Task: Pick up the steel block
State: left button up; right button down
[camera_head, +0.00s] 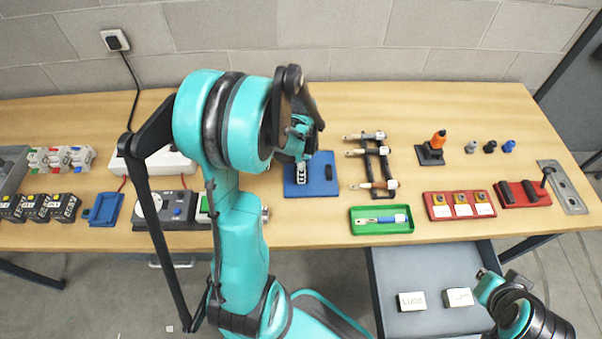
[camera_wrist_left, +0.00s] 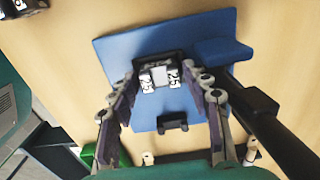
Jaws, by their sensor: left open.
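A pale steel-coloured block (camera_wrist_left: 159,77) sits in a black holder on a blue board (camera_wrist_left: 112,50), with white labels marked 25 on both sides. In the head view the blue board (camera_head: 325,187) lies mid-table, with the block (camera_head: 301,176) small on its left part, partly close to my arm. My left gripper (camera_wrist_left: 164,80) is open, its fingers on either side of the block in the picture; contact cannot be told. In the head view my left arm hides part of that gripper. My right gripper (camera_head: 485,275) is low at the right, by the drawer; its fingers are unclear.
A green tray (camera_head: 382,232) with a blue-handled tool and a black rack (camera_head: 375,165) are right of the board. A red tray (camera_head: 459,217) is further right. An open grey drawer (camera_head: 425,262) holds two labelled boxes. A power meter (camera_head: 165,208) stands left.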

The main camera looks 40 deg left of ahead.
pick_arm(q)
grip_shut()
jog(key=shift+r, duration=0.1)
